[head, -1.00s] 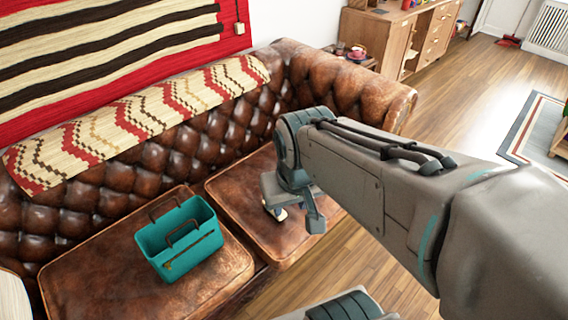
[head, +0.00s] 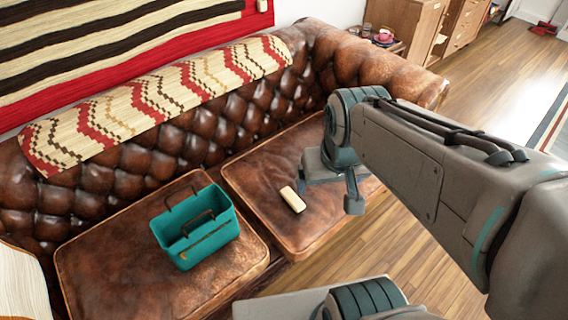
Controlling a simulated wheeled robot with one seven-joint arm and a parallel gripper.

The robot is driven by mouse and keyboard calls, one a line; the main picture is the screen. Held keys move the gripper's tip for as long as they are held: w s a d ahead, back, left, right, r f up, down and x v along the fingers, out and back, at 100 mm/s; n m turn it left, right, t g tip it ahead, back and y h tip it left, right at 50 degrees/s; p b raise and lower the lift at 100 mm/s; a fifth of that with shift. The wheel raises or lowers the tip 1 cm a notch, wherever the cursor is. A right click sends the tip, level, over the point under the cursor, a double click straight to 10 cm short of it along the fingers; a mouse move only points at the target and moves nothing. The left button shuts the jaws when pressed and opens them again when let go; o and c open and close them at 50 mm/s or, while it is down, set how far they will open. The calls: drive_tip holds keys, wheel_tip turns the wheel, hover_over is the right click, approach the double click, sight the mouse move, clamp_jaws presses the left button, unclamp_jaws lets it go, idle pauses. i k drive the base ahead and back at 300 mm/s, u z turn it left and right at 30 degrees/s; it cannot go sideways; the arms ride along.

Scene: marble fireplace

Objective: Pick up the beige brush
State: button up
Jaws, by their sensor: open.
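The beige brush (head: 292,199) lies on the right seat cushion of the brown leather sofa, in the head view. It is a small, pale, rounded block in plain sight. My gripper (head: 328,186) is just to the right of the brush, over the same cushion. It is open and apart from the brush, with one finger showing clearly. My arm hides part of the gripper and the right end of the cushion.
A teal caddy (head: 197,232) with dark handles stands on the left seat cushion (head: 110,270). The tufted backrest (head: 150,150) rises behind, with a patterned throw (head: 150,95) over it. The sofa's right armrest (head: 370,60) is beyond my arm. The right cushion (head: 262,165) is otherwise clear.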

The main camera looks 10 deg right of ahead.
sight(296, 204)
drive_tip(key=z, duration=1.35)
drive_tip(key=i, duration=0.55)
drive_tip(key=u, duration=2.3)
